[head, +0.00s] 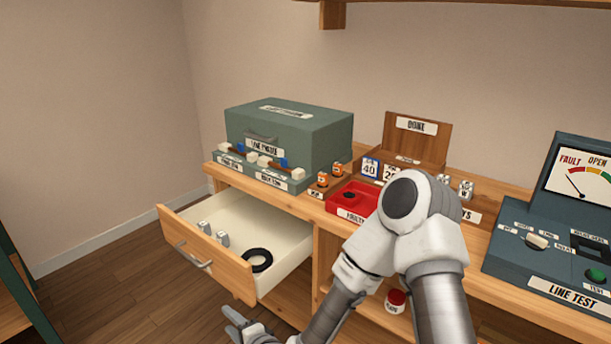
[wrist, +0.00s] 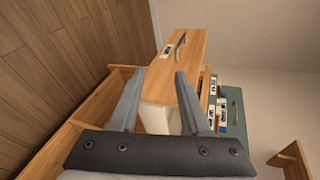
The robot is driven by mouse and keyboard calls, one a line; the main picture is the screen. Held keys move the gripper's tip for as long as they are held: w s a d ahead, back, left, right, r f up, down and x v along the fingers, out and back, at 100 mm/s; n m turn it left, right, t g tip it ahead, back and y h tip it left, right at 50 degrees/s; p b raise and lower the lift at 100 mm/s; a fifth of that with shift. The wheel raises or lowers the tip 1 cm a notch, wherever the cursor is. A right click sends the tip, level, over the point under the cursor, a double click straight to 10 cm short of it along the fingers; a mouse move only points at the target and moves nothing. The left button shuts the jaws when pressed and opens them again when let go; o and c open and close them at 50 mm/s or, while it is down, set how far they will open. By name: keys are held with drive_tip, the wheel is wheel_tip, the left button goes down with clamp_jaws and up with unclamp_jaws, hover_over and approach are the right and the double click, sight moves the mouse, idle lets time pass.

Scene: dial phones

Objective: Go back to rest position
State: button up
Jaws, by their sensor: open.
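My gripper (head: 246,326) is low at the bottom of the head view, in front of the bench and just right of the open drawer (head: 168,235). In the wrist view my gripper (wrist: 158,95) has its two fingers spread apart with nothing between them. Beyond the fingers the drawer front (wrist: 192,50) shows with its handle. My arm (head: 400,250) reaches across the middle of the head view and hides part of the bench.
The drawer holds a black ring (head: 258,260) and small grey-white pieces (head: 222,239). On the bench stand a green box (head: 300,130), a red tray (head: 345,198), a wooden DONE box (head: 416,140) and a LINE TEST unit (head: 545,265). A red-topped jar (head: 396,300) sits below.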

drive_tip(key=s+d+r+n+g+h, duration=0.15)
drive_tip(key=d+r+n+h, duration=0.3)
drive_tip(key=d+r, duration=0.5)
drive_tip(key=d+r+n+g+h, duration=0.25)
drive_tip(key=d+r+n, duration=0.4)
drive_tip(key=d, duration=0.55)
drive_tip(key=s+d+r+h, duration=0.1)
drive_tip(key=s+d+r, duration=0.35)
drive_tip(key=s, duration=0.35)
drive_tip(key=s+d+r+h, duration=0.1)
drive_tip(key=s+d+r, duration=0.35)
drive_tip(key=s, duration=0.35)
wheel_tip(320, 180, up, 18)
drive_tip(key=p, duration=1.7)
drive_tip(key=shift+s+r+n+g+p, duration=0.2)
drive_tip(key=shift+s+n+g+p, duration=0.1)
drive_tip(key=shift+n+g+p, duration=0.1)
drive_tip(key=shift+a+f, duration=0.1)
drive_tip(key=shift+a, duration=0.05)
